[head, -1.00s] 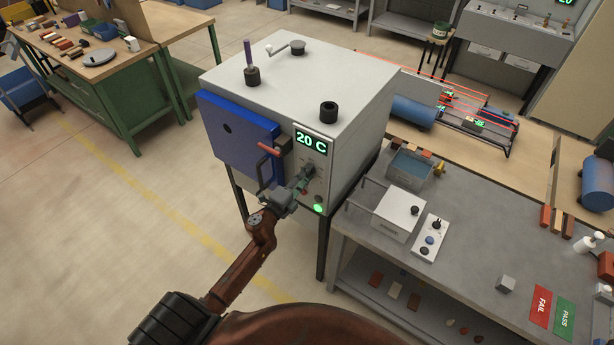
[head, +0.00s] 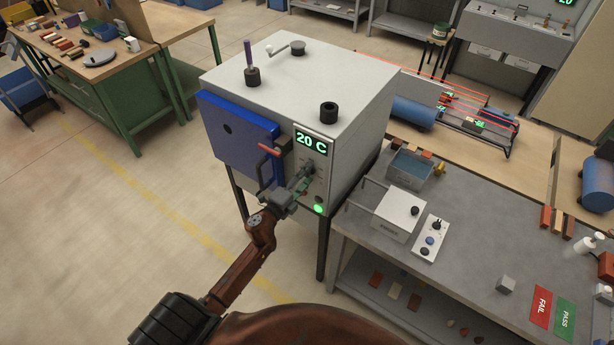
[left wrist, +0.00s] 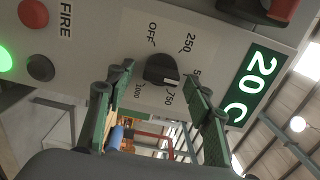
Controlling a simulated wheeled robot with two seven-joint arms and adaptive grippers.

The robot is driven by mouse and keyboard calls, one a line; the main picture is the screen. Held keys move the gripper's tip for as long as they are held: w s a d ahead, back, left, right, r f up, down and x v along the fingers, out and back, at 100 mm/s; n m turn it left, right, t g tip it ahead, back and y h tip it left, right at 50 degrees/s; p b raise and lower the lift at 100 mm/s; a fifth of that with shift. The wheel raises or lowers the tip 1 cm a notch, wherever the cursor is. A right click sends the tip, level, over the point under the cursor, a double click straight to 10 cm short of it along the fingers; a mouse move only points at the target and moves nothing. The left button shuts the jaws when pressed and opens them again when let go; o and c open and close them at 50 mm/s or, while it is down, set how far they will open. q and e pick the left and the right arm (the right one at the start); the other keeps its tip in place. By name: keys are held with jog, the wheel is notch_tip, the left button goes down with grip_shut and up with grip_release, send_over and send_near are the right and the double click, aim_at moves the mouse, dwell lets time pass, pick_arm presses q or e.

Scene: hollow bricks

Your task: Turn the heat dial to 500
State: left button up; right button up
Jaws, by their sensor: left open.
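The heat dial (left wrist: 160,69) is a dark round knob on the kiln's grey front panel, with OFF, 250, 750 and 1000 printed around it. One label starting with 5 is partly hidden by a finger. The dial's white mark points to the lower right in the left wrist view, toward the side of 750. My left gripper (left wrist: 158,80) is open, with its green fingers on either side of the dial; contact cannot be told. In the head view my left gripper (head: 304,180) is at the panel and mostly covers the dial. My right gripper is not in view.
The kiln (head: 340,85) has a blue door (head: 235,140) with a handle left of the panel. Its display (head: 311,140) reads 20 C. A green light (head: 318,209) glows below the dial. A grey workbench (head: 465,235) stands to the right. Open floor lies left.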

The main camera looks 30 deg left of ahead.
pick_arm(q)
jog(key=s+a, duration=0.1)
jog(key=s, duration=1.1)
jog(key=shift+w, duration=0.1)
jog(key=s+a+f+n+g+y+b, duration=0.1)
jog(key=s+f+n+g, duration=0.25)
jog(key=f, duration=1.05)
jog(key=s+a+f+n+g+y+b, duration=0.1)
jog(key=s+f+n+g+b, duration=0.2)
jog(key=f, duration=1.1)
jog(key=s+a+f+n+g+y, duration=0.15)
jog(key=s+f+n, duration=0.25)
jog(key=f, duration=1.1)
jog(key=s+d+f+n+g+b, duration=0.1)
jog(key=s+d+f+n+g, duration=0.1)
jog(key=s+f, duration=0.7)
jog(key=s+d+f+n+g+h+b, duration=0.1)
jog(key=s+d+f+n+g+b, duration=0.1)
jog(key=s+f, duration=0.8)
jog(key=s+d+f+n+g+b, duration=0.1)
jog(key=s+d+f+n+g, duration=0.2)
jog(key=s+f, duration=0.6)
jog(key=s+d+g, duration=0.1)
jog(key=s+g, duration=0.1)
jog(key=s, duration=0.6)
jog(key=shift+s+f+h, duration=0.15)
jog(key=shift+f+h, duration=0.15)
jog(key=shift+h, duration=0.05)
jog(key=shift+d, duration=0.1)
